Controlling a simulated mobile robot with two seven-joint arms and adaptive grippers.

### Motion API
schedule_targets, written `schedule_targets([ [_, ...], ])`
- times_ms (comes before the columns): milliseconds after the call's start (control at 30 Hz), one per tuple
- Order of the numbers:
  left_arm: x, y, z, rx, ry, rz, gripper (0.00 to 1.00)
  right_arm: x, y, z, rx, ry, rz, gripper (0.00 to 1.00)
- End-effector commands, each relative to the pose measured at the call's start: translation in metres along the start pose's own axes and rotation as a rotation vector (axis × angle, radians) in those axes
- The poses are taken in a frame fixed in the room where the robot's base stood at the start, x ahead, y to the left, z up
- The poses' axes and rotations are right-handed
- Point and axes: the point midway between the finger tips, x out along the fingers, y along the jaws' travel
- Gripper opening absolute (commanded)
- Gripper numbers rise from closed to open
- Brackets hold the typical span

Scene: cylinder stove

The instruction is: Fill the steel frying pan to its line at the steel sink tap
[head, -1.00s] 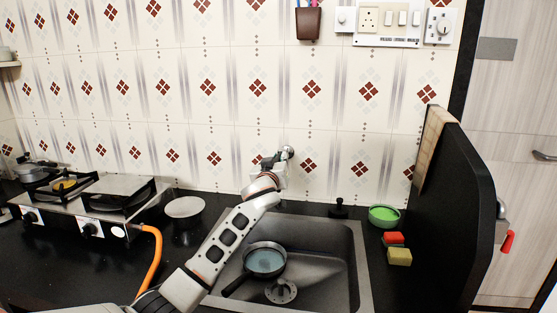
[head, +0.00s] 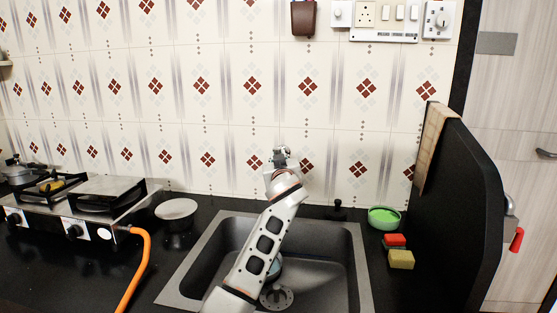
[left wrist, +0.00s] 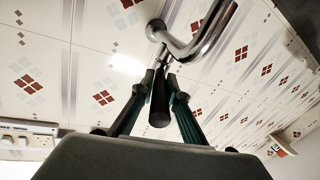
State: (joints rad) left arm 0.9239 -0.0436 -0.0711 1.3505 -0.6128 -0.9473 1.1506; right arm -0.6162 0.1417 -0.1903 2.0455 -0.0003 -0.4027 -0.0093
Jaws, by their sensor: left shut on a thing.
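The steel sink (head: 205,255) is set in the black counter. The frying pan (head: 277,266) lies inside it, mostly hidden behind my left arm; a sliver of its bluish inside shows, and I cannot tell the water level or see its line. The steel tap (left wrist: 197,45) shows in the left wrist view, coming from the tiled wall with a curved spout. My left gripper (left wrist: 161,82) is shut on the tap's dark handle (left wrist: 159,108), one finger each side. In the head view my left gripper (head: 282,160) is at the wall above the sink. My right gripper is not in view.
A drain (head: 277,298) is in the sink floor. Right of the sink are a green bowl (head: 384,217), a red and yellow sponge (head: 401,259) and a black partition (head: 465,210).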

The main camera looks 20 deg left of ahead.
Motion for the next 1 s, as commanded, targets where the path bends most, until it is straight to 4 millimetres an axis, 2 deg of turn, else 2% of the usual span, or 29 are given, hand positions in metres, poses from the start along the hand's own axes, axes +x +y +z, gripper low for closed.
schedule_targets([
  [67,0.0,0.0,-0.004,-0.002,0.004,0.001,0.0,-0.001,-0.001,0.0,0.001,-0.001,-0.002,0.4],
  [100,0.0,0.0,-0.004,-0.002,0.004,0.001,0.22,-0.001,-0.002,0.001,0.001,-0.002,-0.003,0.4],
  [133,0.0,0.0,-0.003,-0.002,0.004,0.001,0.29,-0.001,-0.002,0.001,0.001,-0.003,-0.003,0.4],
  [167,0.0,0.0,-0.003,-0.002,0.004,0.001,0.31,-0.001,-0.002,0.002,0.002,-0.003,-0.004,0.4],
  [467,0.0,0.0,-0.001,0.0,0.001,0.001,0.31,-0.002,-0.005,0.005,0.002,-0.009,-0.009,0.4],
  [633,-0.009,0.001,0.0,-0.002,0.001,0.003,0.31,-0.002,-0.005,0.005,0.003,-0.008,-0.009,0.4],
  [767,-0.028,0.001,0.001,-0.004,-0.001,0.003,0.31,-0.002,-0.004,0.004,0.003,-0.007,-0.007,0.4],
  [1000,-0.076,0.001,0.001,-0.004,0.0,0.003,0.31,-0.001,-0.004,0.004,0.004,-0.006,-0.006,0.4],
])
